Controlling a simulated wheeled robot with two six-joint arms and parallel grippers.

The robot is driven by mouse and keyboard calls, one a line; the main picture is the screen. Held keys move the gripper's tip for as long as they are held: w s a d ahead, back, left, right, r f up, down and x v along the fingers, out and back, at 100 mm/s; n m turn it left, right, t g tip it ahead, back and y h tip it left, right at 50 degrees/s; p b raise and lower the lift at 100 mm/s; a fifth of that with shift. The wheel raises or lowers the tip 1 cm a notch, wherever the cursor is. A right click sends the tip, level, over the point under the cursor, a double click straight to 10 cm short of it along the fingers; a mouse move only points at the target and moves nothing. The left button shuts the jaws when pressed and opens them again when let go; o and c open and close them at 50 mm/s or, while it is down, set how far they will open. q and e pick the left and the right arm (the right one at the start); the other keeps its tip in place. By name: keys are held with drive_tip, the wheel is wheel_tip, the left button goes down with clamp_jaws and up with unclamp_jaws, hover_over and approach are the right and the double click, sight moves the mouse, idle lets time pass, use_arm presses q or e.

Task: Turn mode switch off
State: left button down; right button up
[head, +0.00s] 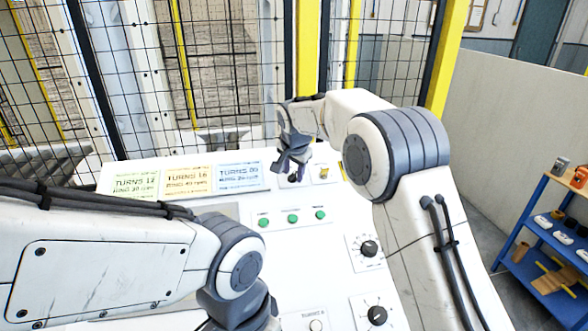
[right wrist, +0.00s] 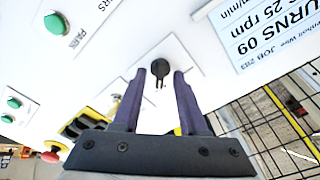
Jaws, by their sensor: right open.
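A small black rotary switch (right wrist: 160,68) sits on a white square plate on the white panel (head: 290,225). I take it to be the mode switch, though its label cannot be read. In the right wrist view my right gripper (right wrist: 159,80) is open, with the switch between its two purple-grey fingertips. I cannot tell whether they touch it. In the head view the right gripper (head: 289,164) is at the panel's back edge and hides most of this switch. My left arm comes in from the left, and its gripper is out of the picture.
Beside the gripper is a plate with a yellow switch (head: 323,173). Several display cards (head: 186,181) stand left of it. Green buttons (head: 292,218) and black dials (head: 369,249) lie nearer. Mesh fencing (head: 220,70) stands behind, a blue shelf (head: 545,245) at right.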

clamp_jaws()
drive_tip(key=shift+n, duration=0.3)
drive_tip(key=n, duration=0.3)
drive_tip(key=shift+n, duration=0.4)
drive_tip(key=shift+n+y, duration=0.4)
drive_tip(key=shift+n, duration=1.8)
unclamp_jaws()
